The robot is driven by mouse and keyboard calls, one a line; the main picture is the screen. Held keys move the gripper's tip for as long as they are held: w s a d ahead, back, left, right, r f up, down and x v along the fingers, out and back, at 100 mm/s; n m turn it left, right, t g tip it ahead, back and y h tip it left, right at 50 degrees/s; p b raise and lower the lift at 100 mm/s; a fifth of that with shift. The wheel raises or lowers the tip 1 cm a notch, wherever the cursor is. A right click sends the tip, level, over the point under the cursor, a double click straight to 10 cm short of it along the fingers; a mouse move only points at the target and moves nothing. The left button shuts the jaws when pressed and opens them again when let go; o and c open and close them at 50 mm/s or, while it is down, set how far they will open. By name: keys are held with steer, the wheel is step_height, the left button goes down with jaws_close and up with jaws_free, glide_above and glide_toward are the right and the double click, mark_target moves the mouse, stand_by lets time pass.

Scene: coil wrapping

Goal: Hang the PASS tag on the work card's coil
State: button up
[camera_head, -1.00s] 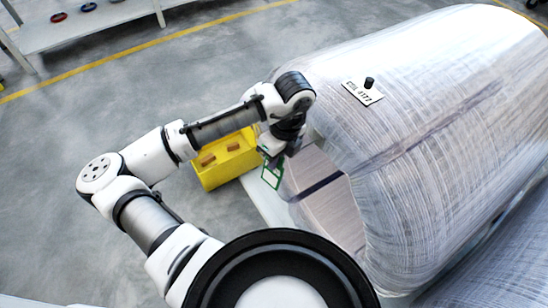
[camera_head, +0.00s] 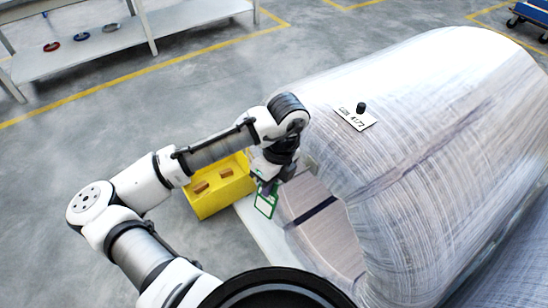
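A large coil (camera_head: 430,150) wrapped in pale film fills the right side. A white label card (camera_head: 356,119) reading what looks like "COIL 4172" lies on its upper surface, with a black peg (camera_head: 361,107) standing at it. My gripper (camera_head: 266,186) points down beside the coil's near end face. A green-framed white tag (camera_head: 266,203) hangs at its fingertips, apart from the peg and lower than it. The fingers are small and partly hidden, but the tag hangs from them. The tag's wording is too small to read.
A yellow box (camera_head: 222,186) with brown blocks on it stands just left of my gripper. A white bench (camera_head: 100,45) with several rings is at the upper left. A blue cart (camera_head: 530,18) is at the upper right. Grey floor is open on the left.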

steer(key=shift+o, duration=0.7)
steer(key=v, duration=1.2)
steer(key=shift+d+t, duration=0.2)
steer(key=shift+t, duration=0.1)
steer(key=shift+s+a+r, duration=0.15)
steer(key=shift+s+r, duration=0.15)
steer(key=shift+r, duration=0.15)
